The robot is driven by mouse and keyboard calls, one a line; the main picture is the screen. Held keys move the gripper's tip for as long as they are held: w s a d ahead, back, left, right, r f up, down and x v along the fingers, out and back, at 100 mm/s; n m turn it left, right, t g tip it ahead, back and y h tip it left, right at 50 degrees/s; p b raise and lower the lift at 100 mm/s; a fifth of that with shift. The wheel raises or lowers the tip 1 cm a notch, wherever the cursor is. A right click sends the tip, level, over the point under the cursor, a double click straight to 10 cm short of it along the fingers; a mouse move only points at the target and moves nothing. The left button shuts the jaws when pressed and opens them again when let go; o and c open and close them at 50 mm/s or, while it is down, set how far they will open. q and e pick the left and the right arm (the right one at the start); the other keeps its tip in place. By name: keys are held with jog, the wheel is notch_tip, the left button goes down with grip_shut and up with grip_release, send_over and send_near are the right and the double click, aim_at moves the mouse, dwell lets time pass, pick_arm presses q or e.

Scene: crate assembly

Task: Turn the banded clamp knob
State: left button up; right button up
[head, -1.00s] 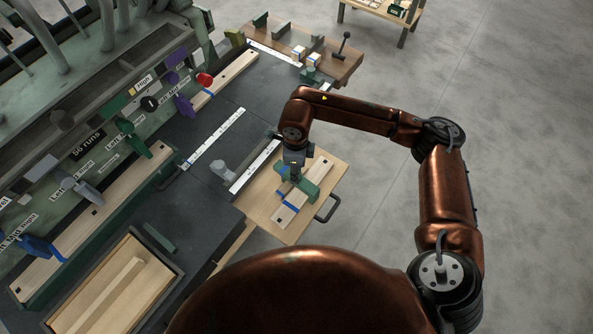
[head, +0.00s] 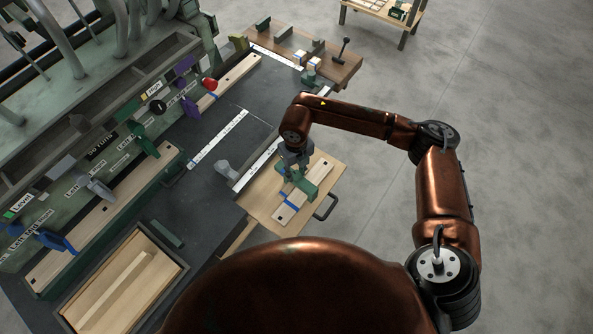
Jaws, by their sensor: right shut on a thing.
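A green clamp (head: 308,190) sits on a pale wooden slat (head: 293,210) on the light wooden board (head: 264,203) at the bench's right end. A blue band or mark (head: 286,199) shows beside the clamp on the slat. My right gripper (head: 294,172) points down at the clamp's far left end and is shut there on the clamp knob. The knob itself is mostly hidden by the gripper and wrist. My left gripper is not in view.
Coloured levers and a red knob (head: 210,84) line the green panel at left. A grey upright piece (head: 226,170) stands left of the board. A wooden-lined tray (head: 150,250) lies at lower left. A black handle (head: 327,207) projects from the board's right side.

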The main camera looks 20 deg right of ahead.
aim_at(296, 174)
jog(key=m+p, duration=0.1)
jog(key=m, duration=0.1)
jog(key=m+p, duration=0.2)
jog(key=m, duration=0.1)
jog(key=shift+r+m, duration=0.2)
jog(key=shift+m, duration=0.1)
jog(key=m+p, duration=0.2)
jog(key=m, duration=0.2)
jog(key=shift+f+m+p, duration=0.1)
jog(key=shift+m+p, duration=0.25)
jog(key=shift+m, duration=0.05)
jog(key=o, duration=1.2)
jog(key=shift+c, duration=0.2)
notch_tip(296, 174, up, 12)
